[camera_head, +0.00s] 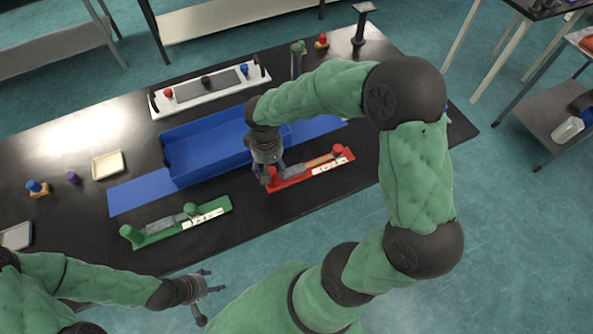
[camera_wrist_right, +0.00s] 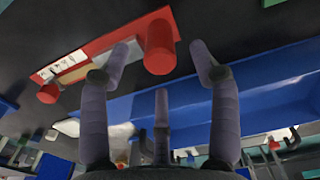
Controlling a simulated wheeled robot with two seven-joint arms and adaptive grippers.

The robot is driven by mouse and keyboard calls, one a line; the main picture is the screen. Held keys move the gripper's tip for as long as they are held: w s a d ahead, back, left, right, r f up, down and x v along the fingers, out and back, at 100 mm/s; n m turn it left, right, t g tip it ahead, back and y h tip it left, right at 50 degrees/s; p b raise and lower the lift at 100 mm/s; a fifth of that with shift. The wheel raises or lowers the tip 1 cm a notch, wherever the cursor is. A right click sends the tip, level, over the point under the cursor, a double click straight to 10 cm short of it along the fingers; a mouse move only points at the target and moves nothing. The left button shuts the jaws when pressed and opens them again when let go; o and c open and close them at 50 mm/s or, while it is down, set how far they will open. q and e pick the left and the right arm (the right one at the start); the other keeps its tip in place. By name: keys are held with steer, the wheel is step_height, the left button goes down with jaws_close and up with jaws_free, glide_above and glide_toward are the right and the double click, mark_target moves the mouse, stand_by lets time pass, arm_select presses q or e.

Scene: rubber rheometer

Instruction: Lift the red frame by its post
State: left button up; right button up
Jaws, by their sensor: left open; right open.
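The red frame (camera_head: 318,174) lies near the table's front edge, with a post at each end and a white label. Its right post (camera_head: 338,151) is clear. My right gripper (camera_head: 268,178) is open over its left end and partly hides the left post. In the right wrist view the red frame (camera_wrist_right: 95,45) has its near post (camera_wrist_right: 160,48) in line with the gap between the open fingers of the right gripper (camera_wrist_right: 161,70); contact cannot be told. My left gripper (camera_head: 204,294) is open and empty in front of the table.
A blue tray (camera_head: 172,165) stands behind the red frame on a blue mat (camera_head: 125,194). A green frame (camera_head: 180,224) lies to the left, a white frame (camera_head: 205,97) at the back. A cream dish (camera_head: 108,165) and small knobbed pieces sit farther left.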

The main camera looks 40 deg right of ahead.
mark_target(272, 177)
step_height(272, 177, down, 2)
steer(key=shift+w+f, duration=0.1)
steer(key=shift+f, duration=0.1)
steer(key=shift+w+d+f+b, duration=0.1)
steer(key=shift+f+b, duration=0.5)
steer(key=shift+f, duration=0.7)
steer(key=shift+d+f+b, duration=0.1)
steer(key=shift+f+b, duration=0.5)
steer(key=shift+f, duration=0.7)
steer(key=shift+c, duration=0.3)
jaws_close()
